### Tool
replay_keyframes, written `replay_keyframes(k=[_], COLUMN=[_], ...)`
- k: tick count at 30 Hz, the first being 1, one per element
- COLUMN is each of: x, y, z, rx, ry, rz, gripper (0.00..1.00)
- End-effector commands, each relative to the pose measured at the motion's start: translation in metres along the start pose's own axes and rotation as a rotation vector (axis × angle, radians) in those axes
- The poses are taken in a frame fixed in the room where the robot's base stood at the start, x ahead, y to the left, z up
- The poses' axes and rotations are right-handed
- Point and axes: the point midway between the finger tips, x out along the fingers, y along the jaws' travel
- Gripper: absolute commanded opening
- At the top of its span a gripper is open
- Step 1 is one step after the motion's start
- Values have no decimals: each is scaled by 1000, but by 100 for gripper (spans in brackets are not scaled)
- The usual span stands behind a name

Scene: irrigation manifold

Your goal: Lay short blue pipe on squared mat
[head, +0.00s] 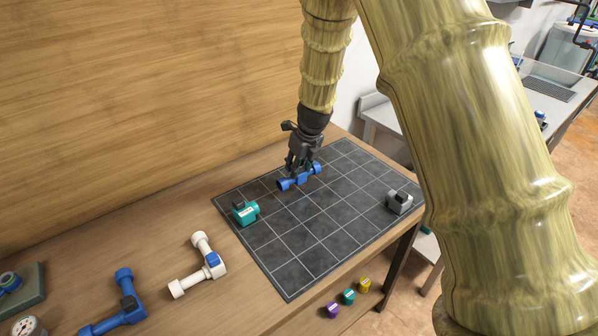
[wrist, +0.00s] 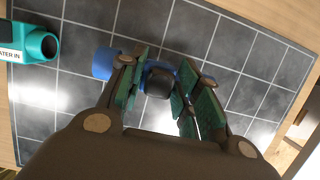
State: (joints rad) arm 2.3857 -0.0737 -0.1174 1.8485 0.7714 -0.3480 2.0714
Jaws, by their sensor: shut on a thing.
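The short blue pipe (head: 285,184) is in the jaws of my gripper (head: 299,172), over the far left part of the dark squared mat (head: 325,241). In the wrist view the pipe's blue end (wrist: 104,63) shows left of the green-padded fingers, and a dark block on its middle sits between them. My gripper (wrist: 158,85) is shut on the pipe. The fingers hide part of the pipe. I cannot tell whether the pipe touches the mat (wrist: 70,85) or hangs just above it.
A teal fitting (head: 245,212) stands at the mat's left edge, and a grey fitting (head: 399,202) at its right. White (head: 199,265) and blue (head: 122,306) pipe assemblies lie left on the bench. Several coloured knobs (head: 348,297) show beyond the mat's front edge. The mat's middle is clear.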

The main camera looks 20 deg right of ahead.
Motion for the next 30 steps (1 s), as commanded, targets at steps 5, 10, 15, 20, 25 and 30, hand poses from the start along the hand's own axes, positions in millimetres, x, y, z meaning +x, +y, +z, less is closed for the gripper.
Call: replay_keyframes(k=[5, 10, 15, 20, 25, 30], x=[22, 28, 28, 30, 30, 30], y=[0, 0, 0, 0, 0, 0], z=[-9, -10, -11, -11, -11, -11], rx=[2, 0, 0, 1, 1, 1], ry=[4, 2, 2, 2, 2, 2], rz=[3, 1, 1, 1, 1, 1], gripper=[8, 8, 8, 39, 55, 55])
